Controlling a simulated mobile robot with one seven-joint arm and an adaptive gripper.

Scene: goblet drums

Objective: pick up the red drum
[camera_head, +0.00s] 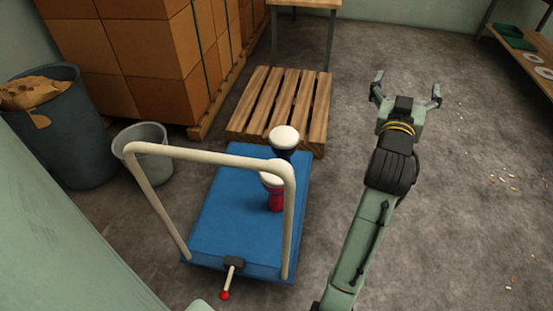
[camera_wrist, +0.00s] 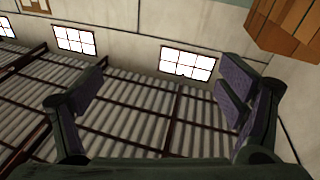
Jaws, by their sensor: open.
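The red drum (camera_head: 275,199) stands upright on the blue cart (camera_head: 232,225) in the head view. It has a pale top, partly hidden by the cart's white handle, whose right post passes just beside it. A dark drum with a white head (camera_head: 285,138) stands just behind it on the cart. My gripper (camera_head: 407,85) is open and empty, raised over the floor to the right of the cart and well apart from both drums. In the wrist view the spread fingers (camera_wrist: 160,88) have nothing between them; neither drum shows there.
The cart's white handle frame (camera_head: 205,157) rises at its near side. A wooden pallet (camera_head: 281,104) lies behind the cart. A grey bucket (camera_head: 148,157) and a dark bin (camera_head: 62,135) stand left. Stacked boxes (camera_head: 140,60) fill the back left. Floor on the right is mostly clear.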

